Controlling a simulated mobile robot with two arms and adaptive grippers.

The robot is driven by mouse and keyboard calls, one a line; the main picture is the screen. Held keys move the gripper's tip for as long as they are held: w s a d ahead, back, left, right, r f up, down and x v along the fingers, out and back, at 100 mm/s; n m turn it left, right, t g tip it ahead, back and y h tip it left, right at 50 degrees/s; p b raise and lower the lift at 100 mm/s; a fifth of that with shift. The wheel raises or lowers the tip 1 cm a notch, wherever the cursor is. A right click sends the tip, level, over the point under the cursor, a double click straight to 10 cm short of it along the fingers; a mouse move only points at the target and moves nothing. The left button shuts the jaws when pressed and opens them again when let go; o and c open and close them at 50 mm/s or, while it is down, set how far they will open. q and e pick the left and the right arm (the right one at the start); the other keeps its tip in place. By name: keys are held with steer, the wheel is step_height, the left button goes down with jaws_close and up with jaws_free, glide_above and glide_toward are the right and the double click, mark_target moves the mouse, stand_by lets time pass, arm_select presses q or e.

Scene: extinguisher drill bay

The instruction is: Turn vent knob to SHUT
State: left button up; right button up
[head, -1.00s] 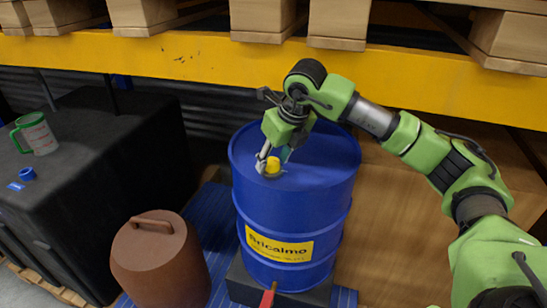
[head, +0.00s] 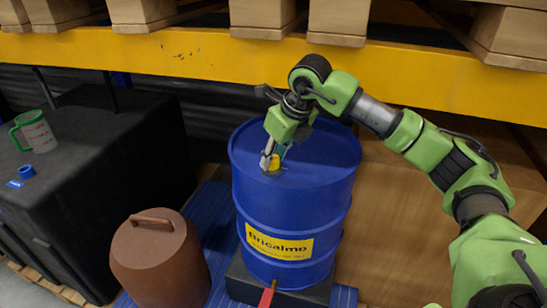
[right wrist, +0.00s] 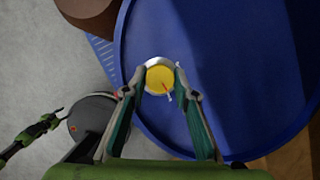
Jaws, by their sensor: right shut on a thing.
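The vent knob (head: 274,162) is a small yellow cap on top of the blue drum (head: 292,213). In the right wrist view the knob (right wrist: 159,78) sits in a pale ring, with a small red mark and a light tick at its lower right edge. My right gripper (head: 271,161) points down from above and is shut on the knob, one finger on each side. The fingers partly hide the knob in the head view. No SHUT lettering is readable. A green and black arm part, probably my left gripper (right wrist: 50,120), shows small at the left of the right wrist view.
A yellow rack beam (head: 180,60) runs behind the drum under wooden pallets. A brown lidded container (head: 160,265) stands left of the drum. A black case (head: 110,160) carries a green-handled cup (head: 38,135) and a blue ring (head: 26,171). A red handle (head: 267,297) lies in front.

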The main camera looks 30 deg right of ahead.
steer(key=n, duration=0.2)
steer(key=n+y, duration=0.1)
steer(key=n, duration=0.1)
steer(key=shift+w+d+y, duration=0.1)
steer(key=shift+y, duration=0.2)
steer(key=shift+n+g+y+p, duration=0.4)
steer(key=shift+n+g, duration=0.3)
steer(key=shift+n, duration=0.9)
steer(key=o, duration=1.1)
